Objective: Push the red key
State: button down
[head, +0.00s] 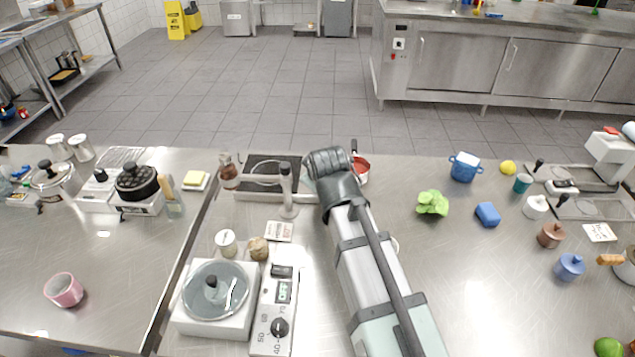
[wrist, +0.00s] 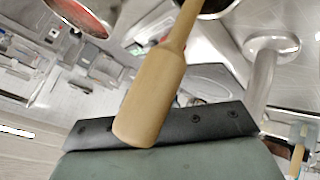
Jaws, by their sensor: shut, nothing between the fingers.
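I cannot make out a red key for certain in either view. A red pan (head: 360,168) stands just right of my gripper in the head view. A red round surface (wrist: 78,14) shows at the top left of the wrist view. My gripper (head: 322,160) reaches over the far part of the steel counter, beside a dark-topped unit (head: 272,173). Its fingertips are hidden. In the wrist view its dark edge crosses the bottom, and a wooden handle (wrist: 150,105) overlaps it close to the camera. My gripper is shut, with nothing held.
A control box (head: 275,310) with dial and rocker switch stands beside a lidded white unit (head: 214,300) at the front. A metal post (head: 287,190) stands left of my gripper. A green leafy thing (head: 432,203) and a blue pot (head: 465,167) are to the right.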

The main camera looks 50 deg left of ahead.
jog(key=shift+f, duration=0.7)
dwell(0.7)
jog(key=shift+r, duration=0.85)
jog(key=shift+r, duration=0.1)
notch_tip(320, 180, up, 6)
jog(key=shift+f, duration=0.1)
dwell(0.7)
